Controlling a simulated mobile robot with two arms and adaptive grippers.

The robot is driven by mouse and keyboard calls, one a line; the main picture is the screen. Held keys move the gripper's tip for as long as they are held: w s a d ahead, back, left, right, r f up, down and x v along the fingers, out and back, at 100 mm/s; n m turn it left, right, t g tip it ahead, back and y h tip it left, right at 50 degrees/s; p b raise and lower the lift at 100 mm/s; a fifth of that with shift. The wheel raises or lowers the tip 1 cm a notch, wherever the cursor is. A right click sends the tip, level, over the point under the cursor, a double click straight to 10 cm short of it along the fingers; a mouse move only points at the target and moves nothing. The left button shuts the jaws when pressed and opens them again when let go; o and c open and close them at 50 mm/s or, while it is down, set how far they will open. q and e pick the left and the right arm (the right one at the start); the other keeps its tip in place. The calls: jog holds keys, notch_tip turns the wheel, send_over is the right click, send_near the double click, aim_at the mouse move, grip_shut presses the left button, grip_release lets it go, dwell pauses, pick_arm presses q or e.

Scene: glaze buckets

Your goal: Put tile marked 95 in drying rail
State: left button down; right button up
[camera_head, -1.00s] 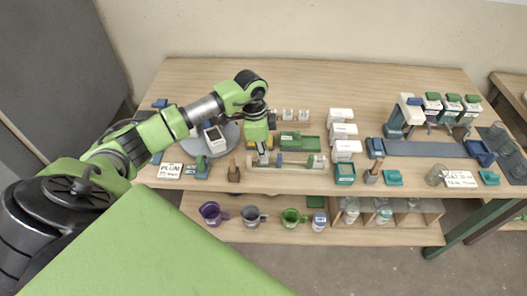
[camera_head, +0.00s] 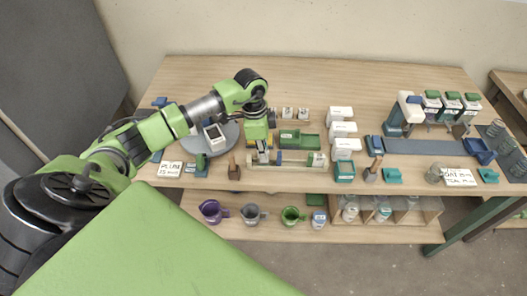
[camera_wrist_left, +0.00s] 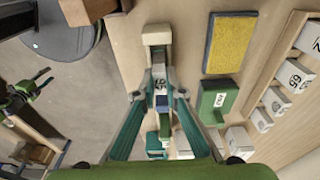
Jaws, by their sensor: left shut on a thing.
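The left gripper (camera_head: 262,157) is at the front edge of the table, over the left part of a pale drying rail (camera_head: 300,158). In the left wrist view its teal fingers (camera_wrist_left: 159,92) are shut on a tile marked 95 (camera_wrist_left: 160,85), with the mark facing the camera. The rail's pale end block (camera_wrist_left: 156,35) shows beyond the tile. The tile looks in line with the rail; I cannot tell whether it rests in it. A blue piece (camera_head: 279,158) sits on the rail to the right of the gripper. The right gripper is not in view.
Green box (camera_head: 300,140) stands behind the rail. Marked white tiles (camera_wrist_left: 291,76) stand in a wooden holder beside a yellow pad (camera_wrist_left: 231,44). White boxes (camera_head: 343,130) are to the right, and a brown block (camera_head: 234,171) is to the left. Mugs (camera_head: 293,216) stand on the lower shelf.

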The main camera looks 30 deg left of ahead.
pick_arm(q)
jog(key=shift+f, duration=0.3)
jog(key=c, duration=2)
grip_release()
jog(key=shift+r, duration=0.1)
notch_tip(320, 180, up, 7)
jog(key=p, duration=0.6)
jog(key=shift+d, duration=0.1)
